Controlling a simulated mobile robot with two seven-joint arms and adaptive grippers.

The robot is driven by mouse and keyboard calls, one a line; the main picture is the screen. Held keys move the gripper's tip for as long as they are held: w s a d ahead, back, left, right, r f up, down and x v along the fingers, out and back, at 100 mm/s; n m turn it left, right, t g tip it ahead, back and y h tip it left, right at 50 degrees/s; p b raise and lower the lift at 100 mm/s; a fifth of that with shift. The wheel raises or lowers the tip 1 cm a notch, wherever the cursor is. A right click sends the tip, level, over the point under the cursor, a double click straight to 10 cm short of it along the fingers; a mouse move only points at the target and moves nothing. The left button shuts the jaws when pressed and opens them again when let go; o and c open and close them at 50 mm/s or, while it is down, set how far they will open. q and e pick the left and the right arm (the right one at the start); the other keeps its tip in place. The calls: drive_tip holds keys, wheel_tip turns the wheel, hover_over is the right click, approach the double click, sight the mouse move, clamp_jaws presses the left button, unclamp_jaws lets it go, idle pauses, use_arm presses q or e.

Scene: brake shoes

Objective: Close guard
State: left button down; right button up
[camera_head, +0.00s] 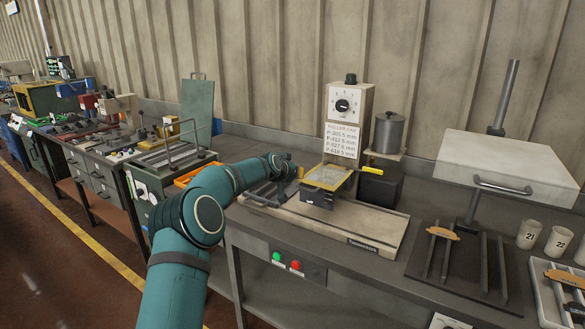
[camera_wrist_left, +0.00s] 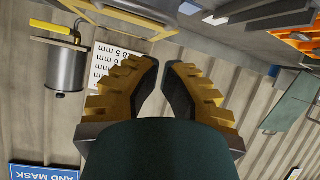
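A yellow-framed, see-through panel (camera_head: 328,177), which looks like a guard, lies nearly flat over a dark block on the roller machine. What seems to be the same yellow frame shows at the top of the left wrist view (camera_wrist_left: 118,14). A pale hood with a handle (camera_head: 515,165) stands raised on a post at the right; I cannot tell which of the two is the guard. My left gripper (camera_head: 300,172) is just left of the yellow frame. In the wrist view its yellow fingers (camera_wrist_left: 163,72) are apart, with nothing between them. My right gripper is out of view.
The machine's white base (camera_head: 375,228) spans the bench. Behind are a dial box (camera_head: 345,104) and a grey pot (camera_head: 388,132). A yellow lever (camera_head: 372,170) sticks out below the pot. Cups (camera_head: 530,234) and a white tray (camera_head: 548,290) stand at the right.

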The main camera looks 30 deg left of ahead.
sight(296, 185)
use_arm(q)
drive_tip(key=shift+s+f+b, duration=0.2)
drive_tip(key=shift+f+b, duration=0.85)
drive_tip(key=shift+f, duration=1)
